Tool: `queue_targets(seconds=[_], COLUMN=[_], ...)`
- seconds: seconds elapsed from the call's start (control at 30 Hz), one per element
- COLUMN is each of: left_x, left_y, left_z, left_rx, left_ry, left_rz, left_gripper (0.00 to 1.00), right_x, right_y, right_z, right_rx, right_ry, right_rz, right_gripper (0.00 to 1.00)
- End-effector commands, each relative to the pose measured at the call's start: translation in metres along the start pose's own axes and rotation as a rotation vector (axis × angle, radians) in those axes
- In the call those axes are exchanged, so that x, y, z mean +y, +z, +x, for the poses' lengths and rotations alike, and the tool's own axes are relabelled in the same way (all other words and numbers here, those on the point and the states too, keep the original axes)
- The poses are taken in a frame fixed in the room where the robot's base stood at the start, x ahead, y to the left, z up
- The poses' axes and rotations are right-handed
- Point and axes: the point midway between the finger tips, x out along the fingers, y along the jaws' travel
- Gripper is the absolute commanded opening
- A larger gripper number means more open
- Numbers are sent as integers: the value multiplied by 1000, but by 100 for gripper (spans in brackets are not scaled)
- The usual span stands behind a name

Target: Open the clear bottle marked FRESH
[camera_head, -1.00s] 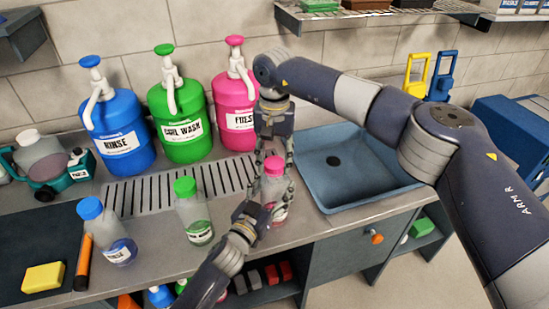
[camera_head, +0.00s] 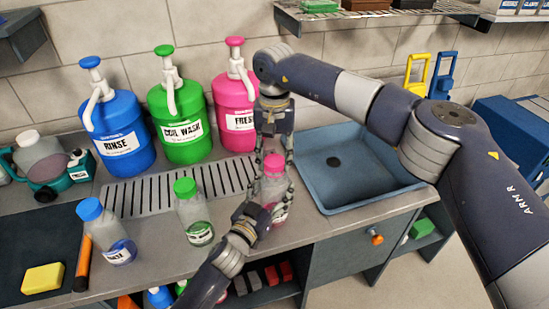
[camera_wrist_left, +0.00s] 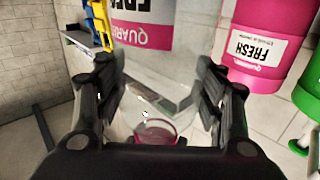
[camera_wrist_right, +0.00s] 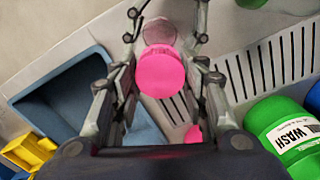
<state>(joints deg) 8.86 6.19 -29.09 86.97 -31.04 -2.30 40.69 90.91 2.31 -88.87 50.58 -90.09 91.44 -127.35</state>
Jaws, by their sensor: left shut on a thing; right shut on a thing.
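The clear bottle (camera_head: 274,190) with a pink cap (camera_head: 275,163) and pink liquid stands upright at the counter's front, left of the sink.
A blue-capped bottle (camera_head: 107,235) and a green-capped bottle (camera_head: 193,215) stand to the left. Blue RINSE (camera_head: 122,135), green COIL WASH (camera_head: 183,125) and pink FRESH (camera_head: 236,110) pump jugs stand behind the drain grille (camera_head: 165,193). The sink (camera_head: 355,175) is right of the bottle.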

Motion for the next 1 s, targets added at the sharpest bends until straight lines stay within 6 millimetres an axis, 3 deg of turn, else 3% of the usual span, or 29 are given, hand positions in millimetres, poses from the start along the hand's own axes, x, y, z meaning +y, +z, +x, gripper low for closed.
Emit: queue_targets(seconds=[0.3, 0.73, 1.0], left_x=[0, 0, 0], left_y=[1, 0, 1], left_z=[0, 0, 0], left_rx=[-1, -1, -1], left_ry=[0, 0, 0], left_rz=[0, 0, 0], left_gripper=[0, 0, 0], right_x=[0, 0, 0], right_y=[0, 0, -1], right_z=[-12, -16, -45], right_rx=[1, 0, 3], right_ry=[0, 0, 0], right_rz=[1, 0, 0], right_gripper=[12, 12, 12])
